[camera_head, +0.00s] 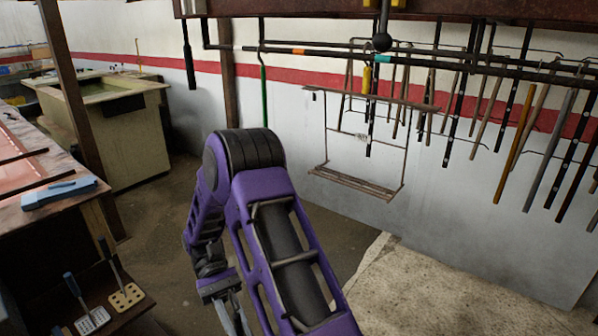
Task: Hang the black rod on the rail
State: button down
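The rail is a long dark horizontal bar (340,54) with orange and teal bands, running along the wall in the upper right of the head view. Several dark rods hang from it at the right, one of them a black rod with pale spots (458,105). A separate short black rod (188,56) hangs at the left, beyond the rail's left end. I cannot tell which black rod the task means. My gripper (233,312) is low in the view, below and left of the rail, partly hidden and cut off by the bottom edge. Its fingertips and anything in them are not clear.
A wooden swing-like rack (355,183) hangs below the rail. A brown post (72,90) and a bench with a blue tool (59,191) stand at the left. A greenish tub (130,135) is behind. The floor (155,212) between bench and wall is clear.

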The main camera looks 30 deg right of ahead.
jog(key=w+d+r+n+t+h, duration=0.3)
jog(key=d+r+n+t+h, duration=0.35)
jog(key=d+n, duration=0.2)
jog(key=w+d+r+n+t+h, duration=0.45)
jog(key=d+n+t+h, duration=0.2)
jog(key=d+h, duration=0.2)
jog(key=w+d+r+n+t, duration=0.2)
jog(key=r+t, duration=0.1)
jog(key=r, duration=0.6)
jog(key=w+d+r+n+t+y, duration=0.1)
jog(key=w+r+n+t, duration=0.15)
jog(key=r, duration=0.55)
jog(key=w+d+r+n+t, duration=0.2)
jog(key=w+r+n, duration=0.1)
jog(key=r, duration=0.6)
jog(key=x, duration=1.4)
jog(key=shift+w+d+r, duration=0.25)
jog(key=shift+r, duration=0.1)
jog(key=shift+f+b, duration=0.15)
jog(key=shift+b, duration=0.2)
